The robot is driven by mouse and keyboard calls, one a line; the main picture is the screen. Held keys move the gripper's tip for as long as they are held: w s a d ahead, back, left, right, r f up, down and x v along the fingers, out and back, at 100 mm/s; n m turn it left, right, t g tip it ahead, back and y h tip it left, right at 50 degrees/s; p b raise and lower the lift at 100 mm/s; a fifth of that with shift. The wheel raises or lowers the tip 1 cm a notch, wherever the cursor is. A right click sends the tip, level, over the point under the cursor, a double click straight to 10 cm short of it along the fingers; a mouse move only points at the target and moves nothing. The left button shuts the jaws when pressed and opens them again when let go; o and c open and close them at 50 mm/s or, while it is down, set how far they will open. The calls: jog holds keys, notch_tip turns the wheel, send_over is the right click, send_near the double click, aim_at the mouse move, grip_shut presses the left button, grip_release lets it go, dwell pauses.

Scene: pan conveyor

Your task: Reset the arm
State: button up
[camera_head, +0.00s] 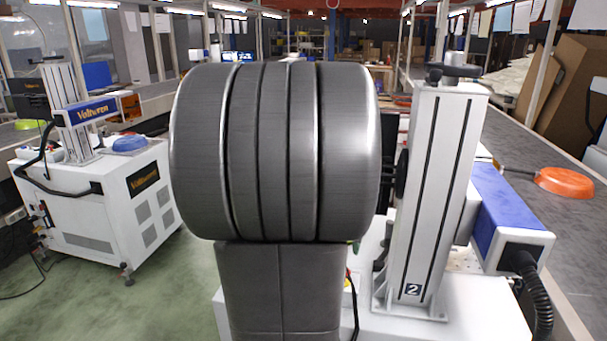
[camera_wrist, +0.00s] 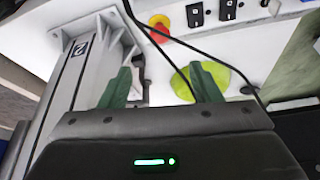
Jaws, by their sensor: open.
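My gripper (camera_wrist: 160,78) shows in the wrist view with its two green fingers spread wide apart and nothing held between them. It faces a white machine front with a red emergency button (camera_wrist: 160,27) on a yellow base. A yellow-green round thing (camera_wrist: 228,76) lies behind the right finger, partly hidden by it; I cannot tell for sure what it is. A black cable crosses in front of it. In the head view my own grey arm fills the middle and hides what is behind it; my gripper does not show there.
A white column machine marked 2 (camera_head: 432,190) stands close right of my arm, with a blue laser head (camera_head: 505,217). An orange pan (camera_head: 566,182) lies on the right conveyor (camera_head: 570,235). Another white machine (camera_head: 95,205) with a blue pan (camera_head: 130,144) stands left. Green floor (camera_head: 150,300) is open between.

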jog(key=x, duration=0.9)
jog(key=b+x, duration=0.1)
jog(key=x, duration=0.3)
jog(key=shift+s+a+f, duration=0.1)
jog(key=shift+s+f, duration=0.1)
jog(key=shift+f, duration=0.1)
jog(key=shift+r, duration=0.1)
